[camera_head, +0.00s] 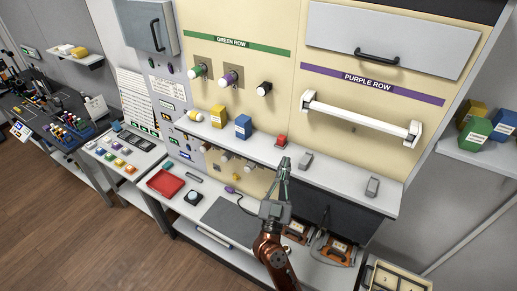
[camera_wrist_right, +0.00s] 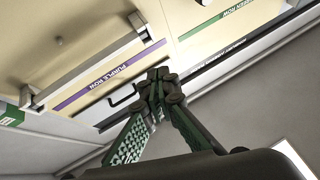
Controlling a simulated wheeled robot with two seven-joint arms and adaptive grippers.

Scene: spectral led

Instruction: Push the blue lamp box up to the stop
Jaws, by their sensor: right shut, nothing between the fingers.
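The blue lamp box (camera_head: 243,126) stands upright on the white shelf below the green row, just right of a yellow box (camera_head: 218,116). On the same shelf to the right are a small red block (camera_head: 281,141) and two grey blocks, one nearer (camera_head: 305,160) and one farther right (camera_head: 372,187). I cannot tell which of these is the stop. My right gripper (camera_head: 285,163) is shut and empty, pointing up at the shelf's front edge, right of the blue box and apart from it. Its closed fingers (camera_wrist_right: 158,76) fill the middle of the wrist view. My left gripper is not seen.
Lamps in sockets (camera_head: 230,77) project from the panel above the shelf. A white bar (camera_head: 361,119) juts out under the purple row label. A lower counter holds a red tray (camera_head: 165,183) and a dark mat (camera_head: 228,222). The shelf between the blue box and red block is clear.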

